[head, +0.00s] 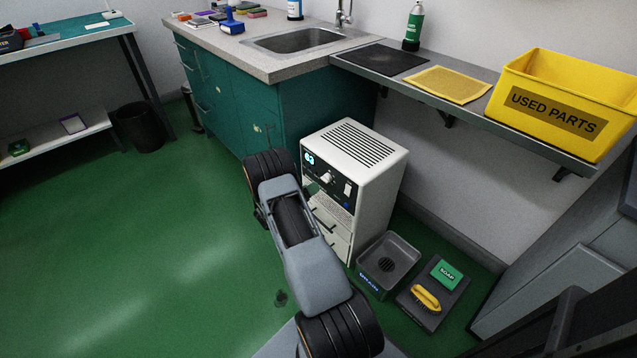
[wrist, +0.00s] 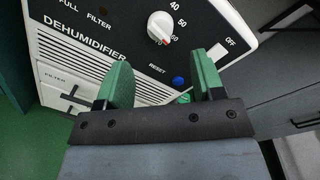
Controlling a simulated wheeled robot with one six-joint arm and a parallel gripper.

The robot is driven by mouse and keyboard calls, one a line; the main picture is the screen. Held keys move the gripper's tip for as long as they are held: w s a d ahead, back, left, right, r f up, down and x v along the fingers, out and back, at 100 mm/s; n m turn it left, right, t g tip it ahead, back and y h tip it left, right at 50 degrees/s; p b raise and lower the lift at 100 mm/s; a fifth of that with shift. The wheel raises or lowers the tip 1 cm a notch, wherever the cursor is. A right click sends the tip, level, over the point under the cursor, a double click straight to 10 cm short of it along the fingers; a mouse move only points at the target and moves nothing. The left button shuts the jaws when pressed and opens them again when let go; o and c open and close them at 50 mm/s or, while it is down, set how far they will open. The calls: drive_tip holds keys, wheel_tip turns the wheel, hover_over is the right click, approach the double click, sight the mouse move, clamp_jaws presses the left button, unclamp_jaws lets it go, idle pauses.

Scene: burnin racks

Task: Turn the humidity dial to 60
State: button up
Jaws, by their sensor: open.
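The humidity dial (wrist: 160,27) is a white knob on the black panel of the white dehumidifier (wrist: 85,50). Numbers 40, 50, 60 run down its right side, and a red mark sits at its lower edge near what looks like 70. The dial (head: 328,177) also shows small in the head view, on the dehumidifier (head: 375,170). My gripper (wrist: 163,82) is open and empty, its green pads apart below the dial and not touching it.
A blue reset button (wrist: 178,81) and a white OFF switch (wrist: 217,53) are near the dial. A lit display (head: 309,158) is on the panel. A grey drain tray (head: 388,262) stands right of the dehumidifier; a shelf (head: 470,112) runs above. Green floor at left is clear.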

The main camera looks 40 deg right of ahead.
drive_tip(key=a, duration=0.6)
drive_tip(key=shift+a+r+p, duration=0.15)
drive_tip(key=shift+a+p, duration=0.2)
drive_tip(key=shift+p, duration=0.05)
drive_tip(key=shift+w, duration=0.1)
drive_tip(key=s+a+f+m+g+y, duration=0.2)
drive_tip(key=s+f+m+g+y, duration=0.15)
drive_tip(key=s+m, duration=0.3)
drive_tip(key=s+a+r+m+g+y+p, duration=0.2)
drive_tip(key=s+a+r+m+y+p, duration=0.25)
drive_tip(key=r+m, duration=0.5)
drive_tip(key=s+a+r+m+t+y+p, duration=0.2)
drive_tip(key=a+r+p, duration=0.4)
drive_tip(key=r, duration=0.8)
drive_tip(key=s+a+r+m+t+y+p, duration=0.2)
drive_tip(key=a+r+m+t+y+p, duration=0.2)
drive_tip(key=r, duration=1)
drive_tip(key=s+a+r+m+t+y+p, duration=0.2)
drive_tip(key=a+r+p, duration=0.7)
drive_tip(key=r, duration=0.6)
drive_tip(key=m+t+y, duration=0.1)
drive_tip(key=m, duration=0.1)
drive_tip(key=shift+s+a+m+t+y, duration=0.15)
drive_tip(key=shift+a+m+t+y, duration=0.15)
drive_tip(key=shift+m+t, duration=0.1)
